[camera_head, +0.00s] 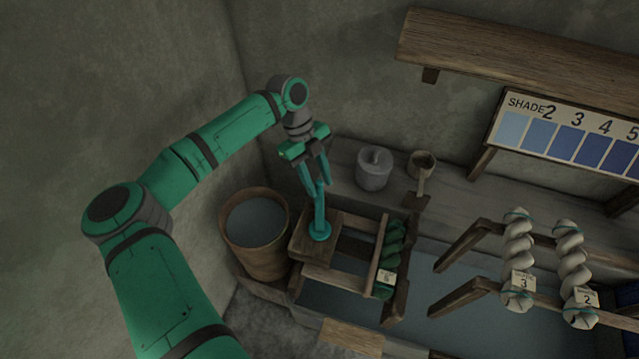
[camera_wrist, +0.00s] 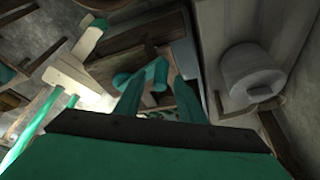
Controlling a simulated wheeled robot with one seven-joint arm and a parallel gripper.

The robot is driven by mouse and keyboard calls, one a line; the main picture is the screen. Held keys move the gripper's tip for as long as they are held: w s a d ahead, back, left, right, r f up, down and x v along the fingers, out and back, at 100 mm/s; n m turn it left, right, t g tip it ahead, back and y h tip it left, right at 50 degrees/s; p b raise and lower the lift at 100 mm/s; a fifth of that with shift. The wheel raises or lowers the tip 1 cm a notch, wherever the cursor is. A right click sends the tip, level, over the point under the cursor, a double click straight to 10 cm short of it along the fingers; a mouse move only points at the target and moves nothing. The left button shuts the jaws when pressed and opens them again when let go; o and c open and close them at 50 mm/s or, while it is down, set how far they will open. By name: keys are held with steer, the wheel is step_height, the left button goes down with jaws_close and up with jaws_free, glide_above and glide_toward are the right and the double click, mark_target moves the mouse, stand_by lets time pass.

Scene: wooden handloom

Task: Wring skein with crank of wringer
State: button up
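The wringer is a wooden frame (camera_head: 374,250) over the trough, with a teal crank (camera_head: 319,218) standing on its left block. A dark green skein (camera_head: 393,243) with a tag marked 5 hangs along the frame's right side. My gripper (camera_head: 316,184) points down at the top of the crank. In the wrist view its two teal fingers (camera_wrist: 158,88) are apart, with a gap between them. The bent teal crank (camera_wrist: 143,77) shows just beyond the fingertips, near the left one. I cannot tell whether a finger touches it.
A wooden bucket (camera_head: 257,235) of liquid stands left of the wringer. Pale skeins (camera_head: 518,255) hang at right, below a shade board (camera_head: 570,140). A shelf (camera_head: 520,60) juts out above.

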steer(key=shift+s+d+f, duration=0.1)
steer(key=shift+s+f, duration=0.1)
steer(key=shift+f, duration=0.45)
jaws_close()
